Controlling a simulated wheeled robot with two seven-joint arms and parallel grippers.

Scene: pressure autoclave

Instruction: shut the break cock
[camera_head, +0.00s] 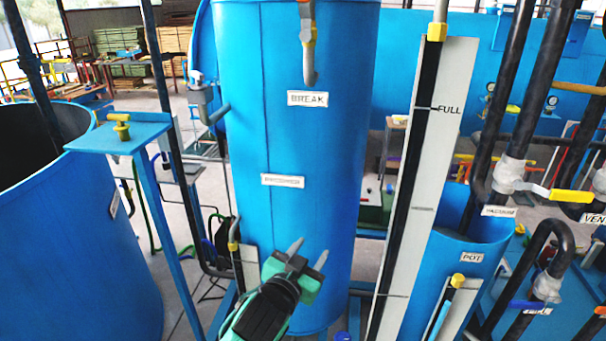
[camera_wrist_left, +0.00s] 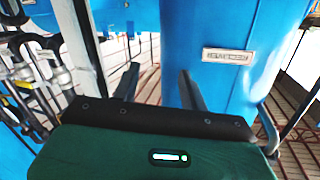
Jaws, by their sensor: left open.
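The break cock (camera_head: 308,50) is at the top of the blue cylinder (camera_head: 300,140) in the head view, just above the white BREAK label (camera_head: 307,99). I cannot tell the cock's position. My left gripper (camera_head: 309,251) is well below the cock, in front of the cylinder's lower part. Its two grey fingers are apart with nothing between them. In the left wrist view the open fingers (camera_wrist_left: 158,84) point toward the blue cylinder wall. My right gripper is not in view.
A tall gauge board (camera_head: 447,130) marked FULL stands right of the cylinder. A blue pot (camera_head: 458,250) and a yellow-handled valve (camera_head: 560,194) by dark pipes are farther right. A blue stand (camera_head: 145,133) with a yellow tap and an open blue tank (camera_head: 80,240) are left.

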